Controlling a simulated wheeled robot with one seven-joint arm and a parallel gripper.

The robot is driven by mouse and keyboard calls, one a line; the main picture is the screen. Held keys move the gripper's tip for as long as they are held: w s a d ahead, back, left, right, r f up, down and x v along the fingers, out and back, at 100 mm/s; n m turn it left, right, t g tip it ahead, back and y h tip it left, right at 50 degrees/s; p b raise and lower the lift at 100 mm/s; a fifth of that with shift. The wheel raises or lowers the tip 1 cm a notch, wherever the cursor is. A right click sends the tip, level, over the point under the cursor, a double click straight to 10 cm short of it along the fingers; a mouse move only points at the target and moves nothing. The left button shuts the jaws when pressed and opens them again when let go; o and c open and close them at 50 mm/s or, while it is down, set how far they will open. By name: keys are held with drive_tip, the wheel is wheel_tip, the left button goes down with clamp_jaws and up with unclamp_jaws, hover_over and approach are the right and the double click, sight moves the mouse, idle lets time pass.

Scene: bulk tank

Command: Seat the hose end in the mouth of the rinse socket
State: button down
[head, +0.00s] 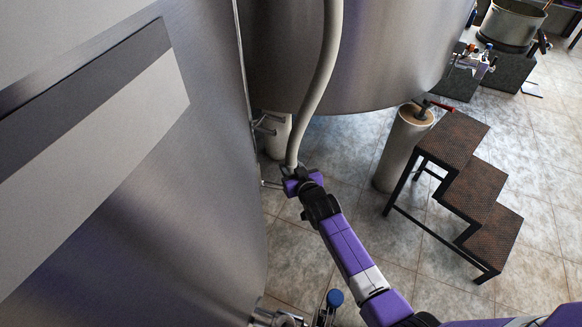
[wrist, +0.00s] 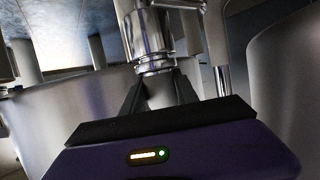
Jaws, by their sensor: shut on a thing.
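A grey hose (head: 321,75) hangs down in front of the rear tank, and its lower end meets my gripper (head: 290,180) in the head view. In the wrist view my gripper (wrist: 156,78) has its dark fingers shut around the lower part of an upright shiny metal fitting (wrist: 154,48), which I take for the hose end. A thinner metal pipe (wrist: 222,80) hangs beside it on the right. I cannot pick out the mouth of the rinse socket for sure. I cannot tell whether the fitting touches it.
A large steel tank (head: 190,190) fills the left, close to my arm. Thin metal brackets (head: 268,124) stick out from its side. A rear tank (head: 400,50) stands on thick legs. Brown steps (head: 470,190) stand at right. A blue knob (head: 334,298) is low in front.

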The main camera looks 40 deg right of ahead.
drive_tip(key=shift+r, duration=0.1)
drive_tip(key=c, duration=0.9)
unclamp_jaws()
drive_tip(key=shift+c, duration=0.2)
drive_tip(key=shift+o, duration=0.4)
drive_tip(key=v, duration=0.7)
drive_tip(key=shift+s+p, duration=0.3)
drive_tip(key=shift+s, duration=0.05)
drive_tip(key=shift+a+r, duration=0.1)
drive_tip(key=shift+a, duration=0.05)
